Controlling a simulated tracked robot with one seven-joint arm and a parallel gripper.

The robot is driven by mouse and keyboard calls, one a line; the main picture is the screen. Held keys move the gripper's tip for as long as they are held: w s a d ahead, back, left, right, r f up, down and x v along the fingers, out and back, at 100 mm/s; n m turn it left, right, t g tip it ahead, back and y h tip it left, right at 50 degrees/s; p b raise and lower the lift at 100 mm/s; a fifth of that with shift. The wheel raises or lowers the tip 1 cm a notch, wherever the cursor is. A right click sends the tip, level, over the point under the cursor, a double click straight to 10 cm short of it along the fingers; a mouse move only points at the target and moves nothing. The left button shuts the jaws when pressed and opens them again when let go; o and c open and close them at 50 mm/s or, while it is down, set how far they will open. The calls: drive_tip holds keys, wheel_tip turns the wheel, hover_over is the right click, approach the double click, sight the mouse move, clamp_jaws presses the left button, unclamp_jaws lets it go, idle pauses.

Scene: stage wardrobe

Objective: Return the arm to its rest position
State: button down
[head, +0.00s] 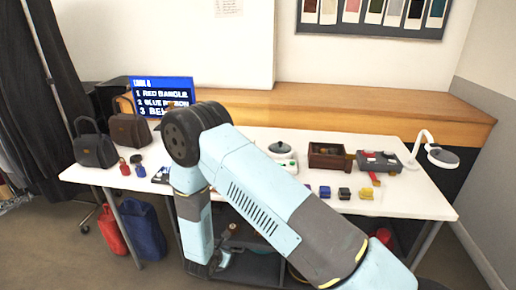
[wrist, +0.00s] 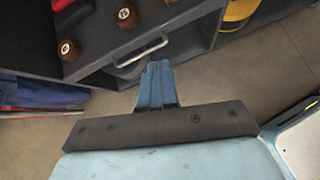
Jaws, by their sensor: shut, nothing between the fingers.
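My arm crosses the middle of the head view, bent at a high elbow, with its forearm pointing down in front of the table's front edge. My gripper (wrist: 157,66) shows in the wrist view as two blue fingers closed together with nothing between them. It is low, in front of a dark cabinet (wrist: 215,15) with a metal bar handle (wrist: 141,51). The gap between the fingertips and the handle is hard to judge. In the head view the gripper end is low by the table's underside, partly hidden by my arm.
Red (head: 112,232) and blue (head: 142,230) bags stand below left. Floor in front is open.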

drive_tip(key=w+d+r+m+g+h, duration=0.15)
drive_tip(key=d+r+m, duration=0.35)
drive_tip(key=d+r, duration=0.5)
drive_tip(key=w+d+r+m+g+h, duration=0.15)
drive_tip(key=d+r+m, duration=0.35)
drive_tip(key=r, duration=0.9)
drive_tip(key=w+d+r+m+g+h, duration=0.15)
drive_tip(key=d+r+m, duration=0.35)
drive_tip(key=d+r, duration=0.5)
drive_tip(key=s+d+r+m+g+y, duration=0.1)
drive_tip(key=s+d+r+m, duration=0.35)
drive_tip(key=r, duration=0.25)
drive_tip(key=s+d+r+m+g+y, duration=0.1)
drive_tip(key=s+d+r+m+y, duration=0.1)
drive_tip(key=s+d+r+m, duration=0.35)
drive_tip(key=s+r+m+t+y, duration=0.1)
drive_tip(key=s+r+m+y, duration=0.1)
drive_tip(key=s+r, duration=0.3)
drive_tip(key=s+r+m+t+y, duration=0.2)
drive_tip(key=s+r, duration=0.3)
drive_tip(key=s, duration=0.6)
drive_tip(key=shift+d+m, duration=0.45)
drive_tip(key=shift+m, duration=0.45)
drive_tip(key=shift+s+y, duration=0.1)
drive_tip(key=shift+y, duration=0.15)
